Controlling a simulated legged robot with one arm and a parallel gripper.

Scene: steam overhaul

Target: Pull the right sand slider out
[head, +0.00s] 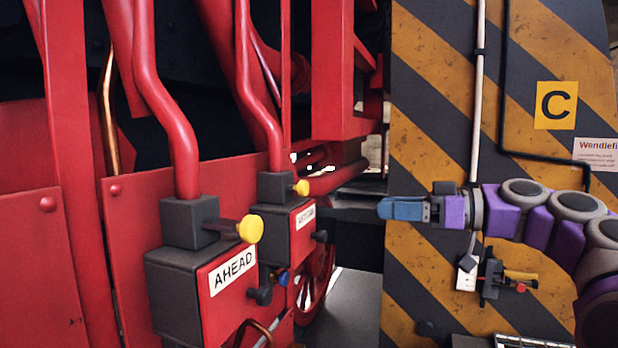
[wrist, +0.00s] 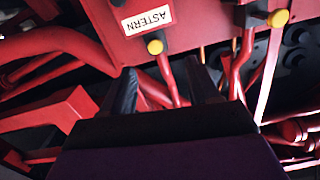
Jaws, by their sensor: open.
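Two red and dark grey slider boxes stand on the red machine in the head view. The nearer one (head: 215,305) is labelled AHEAD, with a yellow knob (head: 250,229) on a short rod. The right one (head: 300,228) is labelled ASTERN, with a smaller yellow knob (head: 301,187) at its top. My gripper (head: 381,208) points left, to the right of the ASTERN box and apart from it. In the wrist view its two dark fingers (wrist: 163,90) are spread with nothing held between them. Beyond them are the ASTERN label (wrist: 147,16) and two yellow knobs; I cannot match these surely to the head view.
Red pipes (head: 167,110) rise above both boxes. A striped yellow and black panel (head: 430,130) marked C stands behind my arm. It carries a thin pipe and a small hanging fitting (head: 490,278). Grey floor (head: 352,300) shows between machine and panel.

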